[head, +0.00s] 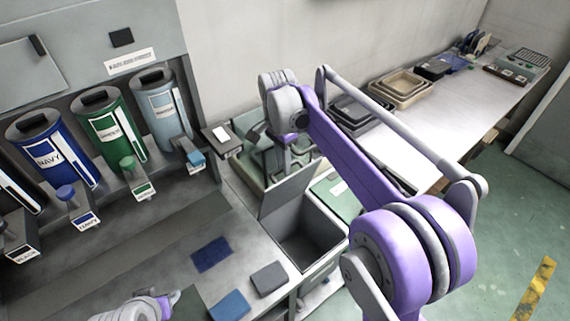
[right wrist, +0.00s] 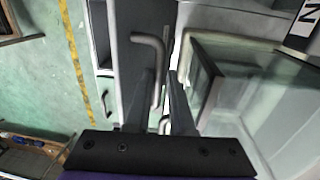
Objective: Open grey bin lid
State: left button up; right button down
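The grey bin (head: 307,242) is set in the counter, and its dark inside shows. Its grey lid (head: 285,193) stands raised at the bin's back left edge. My right arm reaches over past the bin, and its gripper is mostly hidden behind the wrist in the head view. In the right wrist view my right gripper (right wrist: 166,78) has its two fingers apart, close to a bent grey bar handle (right wrist: 148,40) on a dark grey panel. I cannot tell whether the fingers touch the handle.
Blue, green and light blue canisters (head: 107,125) stand at the left. Navy, grey and blue pads (head: 211,254) lie on the counter. Stacked trays (head: 400,88) sit on the back bench. A clear-walled box (right wrist: 265,90) is right of my gripper.

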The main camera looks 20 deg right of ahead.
pick_arm(q)
jog(key=shift+r, duration=0.15)
pick_arm(e)
jog(key=shift+w+a+r, duration=0.15)
jog(key=shift+w+r, duration=0.05)
jog(key=shift+w, duration=0.2)
jog(key=c, duration=1.1)
grip_release()
jog(key=shift+c, duration=0.2)
jog(key=shift+o, duration=1.1)
jog(key=shift+w, duration=0.2)
jog(key=shift+o, duration=0.2)
jog(key=shift+w+a+f, duration=0.1)
jog(key=shift+w, duration=0.05)
pick_arm(q)
jog(key=shift+w+a, duration=0.1)
jog(key=shift+w, duration=0.25)
jog(key=shift+f, duration=0.2)
pick_arm(e)
jog(key=shift+s+f, duration=0.1)
jog(key=shift+s, duration=0.1)
